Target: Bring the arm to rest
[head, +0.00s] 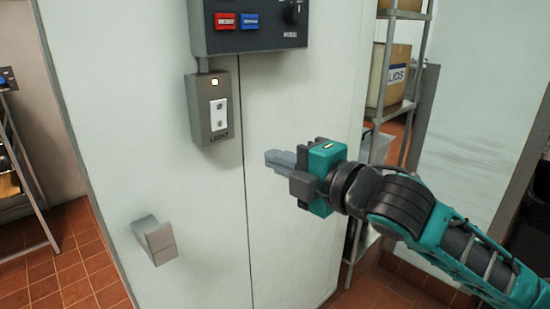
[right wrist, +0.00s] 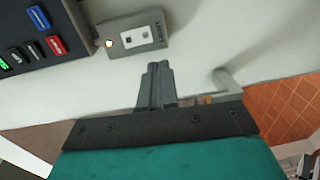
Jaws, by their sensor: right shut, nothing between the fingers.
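My right gripper (head: 268,157) is shut and empty in the head view. It is in front of the pale wall panel (head: 290,235), to the right of and a little below a grey switch box (head: 211,108). The box has a white rocker switch and a lit lamp at its top. In the right wrist view the shut fingers (right wrist: 156,68) point toward the panel, just below the switch box (right wrist: 138,35). I cannot tell the exact gap to the panel. My left gripper is not in view.
A dark control panel (head: 255,22) with red and blue buttons and a knob is above the switch box. A grey handle (head: 155,240) sticks out at lower left. A metal shelf (head: 408,108) with a "LIDS" box (head: 391,75) stands behind my right arm. Tiled floor (head: 70,262) shows at left.

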